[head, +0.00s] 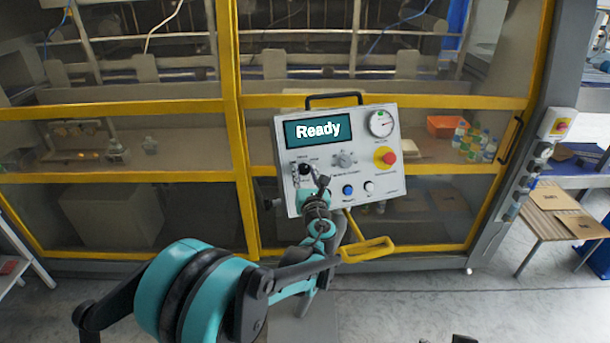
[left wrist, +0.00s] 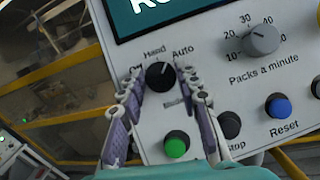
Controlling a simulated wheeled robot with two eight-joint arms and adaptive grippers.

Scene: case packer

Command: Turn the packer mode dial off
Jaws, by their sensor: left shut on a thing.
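The packer mode dial is a round black knob (left wrist: 160,76) on the light grey control panel (head: 390,185), with the labels Off, Hand and Auto around it. A pale mark on the knob seems to point up and right, towards Auto. In the head view the dial (head: 306,168) sits below the left part of the screen. My left gripper (left wrist: 159,80) is shut on the dial, one finger on each side. It also shows in the head view (head: 305,171). My right gripper is not clearly seen.
The screen (head: 320,131) reads Ready. Near the dial are a grey packs-a-minute knob (left wrist: 262,40), a green button (left wrist: 177,145), a black stop button (left wrist: 230,125) and a blue reset button (left wrist: 279,106). A red emergency button (head: 388,157) is at the right. Yellow-framed doors stand behind.

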